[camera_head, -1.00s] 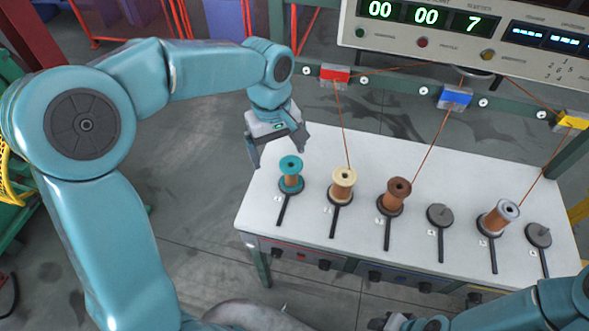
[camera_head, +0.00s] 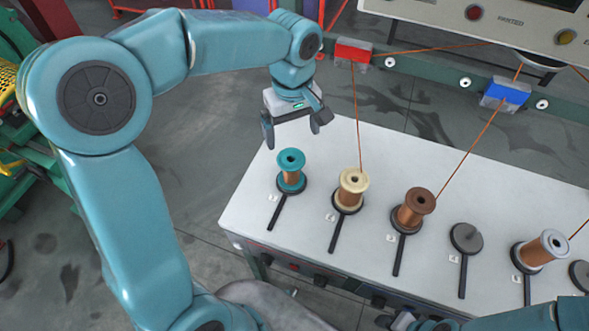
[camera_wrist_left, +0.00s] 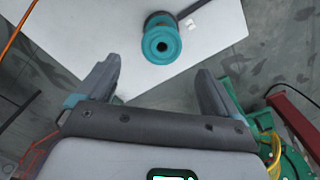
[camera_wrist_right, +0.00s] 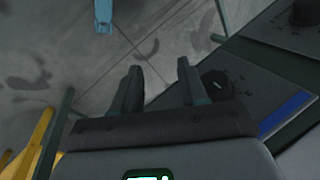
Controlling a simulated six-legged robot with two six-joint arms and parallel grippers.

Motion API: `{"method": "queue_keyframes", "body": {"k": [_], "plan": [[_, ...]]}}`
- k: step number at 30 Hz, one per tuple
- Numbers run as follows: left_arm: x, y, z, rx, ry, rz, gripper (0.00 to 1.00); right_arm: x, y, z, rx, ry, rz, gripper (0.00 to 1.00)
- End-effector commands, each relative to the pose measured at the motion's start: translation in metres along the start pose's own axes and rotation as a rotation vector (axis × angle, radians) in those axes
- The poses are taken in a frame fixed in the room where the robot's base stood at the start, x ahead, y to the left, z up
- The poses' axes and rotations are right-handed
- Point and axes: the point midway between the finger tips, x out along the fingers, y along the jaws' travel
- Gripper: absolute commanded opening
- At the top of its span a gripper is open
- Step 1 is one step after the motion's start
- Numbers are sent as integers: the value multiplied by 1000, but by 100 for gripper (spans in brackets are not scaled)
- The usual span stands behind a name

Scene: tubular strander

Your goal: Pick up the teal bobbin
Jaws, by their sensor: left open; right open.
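The teal bobbin (camera_head: 291,170) stands upright on a dark round holder at the left end of the white table, copper wire wound between its teal flanges. My left gripper (camera_head: 291,132) is open and empty, pointing down just behind and above the bobbin. In the left wrist view the teal bobbin (camera_wrist_left: 161,45) lies ahead of and between the two spread fingers (camera_wrist_left: 160,95), apart from both. My right gripper (camera_wrist_right: 158,80) is open and empty in the right wrist view, beside a dark panel with a knob (camera_wrist_right: 217,84).
A cream bobbin (camera_head: 352,189), a brown bobbin (camera_head: 413,209) and a silver bobbin (camera_head: 545,248) stand to the right, with an empty holder (camera_head: 466,238) between the last two. Wires run up to a red block (camera_head: 353,53) and a blue block (camera_head: 505,92) on a green rail.

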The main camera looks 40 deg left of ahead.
Motion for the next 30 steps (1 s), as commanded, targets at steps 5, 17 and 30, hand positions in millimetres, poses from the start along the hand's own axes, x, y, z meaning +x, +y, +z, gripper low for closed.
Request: {"method": "queue_keyframes", "body": {"k": [5,17,30], "plan": [[45,-3,2,0,-3,-6,94,2,1,0,0,0,0,43],[93,-2,2,-1,-3,-3,94,1,0,0,0,0,0,43],[137,-1,-2,0,0,0,94,-2,-1,0,0,0,0,43]]}}
